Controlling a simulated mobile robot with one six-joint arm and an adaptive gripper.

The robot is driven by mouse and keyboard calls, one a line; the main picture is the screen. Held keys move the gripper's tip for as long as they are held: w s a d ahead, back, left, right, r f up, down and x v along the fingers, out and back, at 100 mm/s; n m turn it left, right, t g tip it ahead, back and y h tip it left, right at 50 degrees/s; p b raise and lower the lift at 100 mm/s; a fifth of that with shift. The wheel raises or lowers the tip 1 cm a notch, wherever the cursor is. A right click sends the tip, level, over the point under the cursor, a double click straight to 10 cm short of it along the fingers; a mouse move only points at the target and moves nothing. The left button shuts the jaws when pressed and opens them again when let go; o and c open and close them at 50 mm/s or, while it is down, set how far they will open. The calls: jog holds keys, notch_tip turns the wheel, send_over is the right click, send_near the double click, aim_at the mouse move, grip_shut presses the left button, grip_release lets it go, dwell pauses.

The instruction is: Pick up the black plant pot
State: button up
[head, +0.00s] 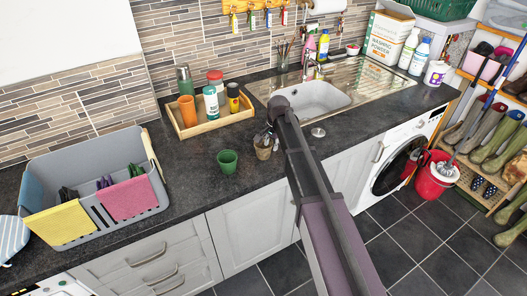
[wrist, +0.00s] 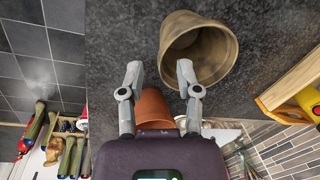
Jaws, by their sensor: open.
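I see no pot that is clearly black. A brown-beige pot (wrist: 222,78) lies large beyond my fingertips in the wrist view, its open mouth showing; it also shows on the dark worktop in the head view (head: 264,152). My gripper (wrist: 160,72) is open, with nothing held between its tips. In the head view my gripper (head: 264,134) is just above this pot, partly hidden by my arm. A smaller terracotta pot (wrist: 152,108) shows between and behind my fingers in the wrist view; my arm hides it in the head view. A green pot (head: 227,162) stands to the left.
A wooden tray (head: 213,128) with bottles and an orange cup is behind the pots. A grey caddy (head: 82,158) with cloths stands at left, the sink (head: 310,98) at back right. The worktop (head: 190,175) is clear left of the green pot.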

aim_at(268, 158)
jog(key=shift+f, duration=0.2)
jog(key=shift+w+a+f+b, duration=0.1)
jog(key=shift+w+f+b, duration=0.05)
jog(key=shift+f+b, duration=0.7)
jog(key=shift+w+a+f+b, duration=0.15)
jog(key=shift+f+b, duration=0.6)
jog(key=shift+b, duration=0.15)
jog(key=shift+w+a+f+b, duration=0.1)
jog(key=shift+w+f+b, duration=0.05)
jog(key=shift+f+b, duration=0.7)
jog(key=shift+r, duration=0.1)
grip_shut()
